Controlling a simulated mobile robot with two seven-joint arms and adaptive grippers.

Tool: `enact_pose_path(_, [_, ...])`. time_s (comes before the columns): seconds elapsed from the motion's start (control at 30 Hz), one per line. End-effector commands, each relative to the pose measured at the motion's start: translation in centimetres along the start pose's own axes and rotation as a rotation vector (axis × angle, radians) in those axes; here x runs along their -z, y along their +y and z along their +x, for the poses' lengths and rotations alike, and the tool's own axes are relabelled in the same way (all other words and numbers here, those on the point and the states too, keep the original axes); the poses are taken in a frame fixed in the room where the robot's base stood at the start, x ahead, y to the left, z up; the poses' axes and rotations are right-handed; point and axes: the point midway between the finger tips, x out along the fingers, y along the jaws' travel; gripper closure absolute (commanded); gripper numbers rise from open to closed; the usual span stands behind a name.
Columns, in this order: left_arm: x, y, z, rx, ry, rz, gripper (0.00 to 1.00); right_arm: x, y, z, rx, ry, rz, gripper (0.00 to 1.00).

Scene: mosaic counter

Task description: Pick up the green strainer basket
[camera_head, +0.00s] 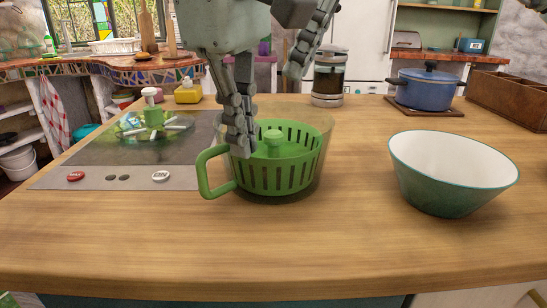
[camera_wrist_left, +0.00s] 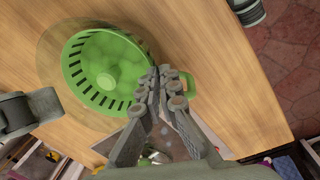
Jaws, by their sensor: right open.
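The green strainer basket (camera_head: 277,172) has slotted sides and a knob in its middle, and sits inside a clear bowl with a green handle (camera_head: 211,176) on its left. It also shows in the left wrist view (camera_wrist_left: 101,63). My left gripper (camera_head: 242,147) reaches down at the basket's left rim beside the handle. Its fingers come together at the rim in the left wrist view (camera_wrist_left: 163,84) and look shut on it, hiding part of the rim. My right gripper (camera_head: 308,45) is open and empty, raised above and behind the basket.
A white and green bowl (camera_head: 450,180) stands to the right. A glass jar (camera_head: 328,78) and a blue pot (camera_head: 428,90) stand behind. The counter's front is clear.

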Motion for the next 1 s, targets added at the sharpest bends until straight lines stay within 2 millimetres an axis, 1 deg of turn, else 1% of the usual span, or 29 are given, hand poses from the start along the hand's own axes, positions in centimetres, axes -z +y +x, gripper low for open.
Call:
enact_pose_path(0.03, [0.0,0.0,0.0,-0.001,0.000,0.000,1.00,-0.1,0.0,-0.1,0.001,0.002,-0.076,0.51])
enact_pose_path(0.1, [0.0,0.0,0.0,-0.001,0.000,0.000,1.00,-0.2,0.1,-0.1,0.001,0.005,-0.167,0.51])
enact_pose_path(0.27, [0.0,0.0,0.0,-0.001,0.000,0.000,1.00,-0.3,0.1,0.1,0.000,0.010,-0.280,0.51])
enact_pose_path(0.37, [0.0,0.0,0.0,-0.001,0.000,0.000,1.00,-0.2,0.1,1.4,-0.002,0.013,-0.297,0.51])
enact_pose_path(0.5, [0.0,0.0,0.0,-0.001,0.000,0.000,1.00,-0.1,0.1,4.0,-0.003,0.012,-0.296,0.51])
enact_pose_path(0.6, [0.0,0.0,0.0,-0.001,0.000,0.000,1.00,-0.1,0.1,5.5,-0.001,0.012,-0.296,0.51])
enact_pose_path(0.87, [0.0,0.0,0.0,-0.001,0.000,0.000,1.00,0.2,0.0,7.5,-0.001,0.012,-0.295,0.51])
enact_pose_path(1.0, [0.0,0.0,0.0,-0.001,0.000,0.000,1.00,0.9,-0.2,9.7,-0.002,0.011,-0.293,0.51])
